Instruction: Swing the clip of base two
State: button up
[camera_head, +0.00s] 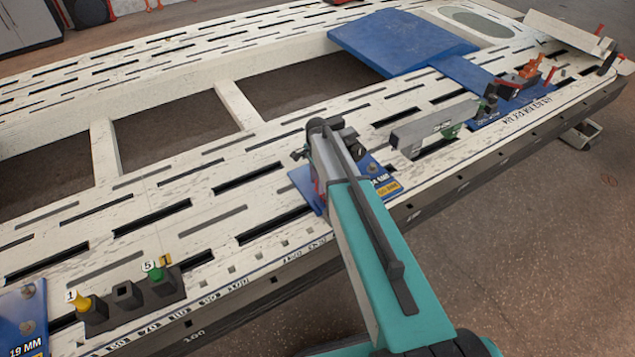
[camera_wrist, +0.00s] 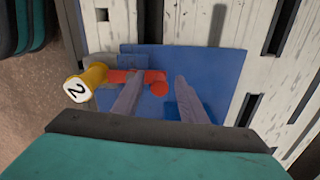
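In the wrist view a yellow knob marked 2 (camera_wrist: 86,82) sits at the left of a blue plate (camera_wrist: 215,62). A red clip (camera_wrist: 118,76) runs right from the knob, passing behind my left finger. Its red end shows in the gap between the fingers. My gripper (camera_wrist: 160,80) is open, its two grey fingers apart on either side of that red end. Whether either finger touches it I cannot tell. In the head view my gripper and arm cover most of this base, and only part of its blue plate (camera_head: 384,181) shows.
The slotted white bench (camera_head: 180,220) has large openings. A grey bar (camera_head: 435,126) stands right of my gripper. Another blue base with red and orange clips (camera_head: 515,85) lies farther right. Dark blocks with a yellow knob marked 1 (camera_head: 84,303) and a green knob marked 5 (camera_head: 156,273) stand at lower left.

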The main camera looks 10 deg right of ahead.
notch_tip(320, 180, up, 14)
jog(key=shift+f, duration=0.15)
dwell(0.6)
dwell(0.5)
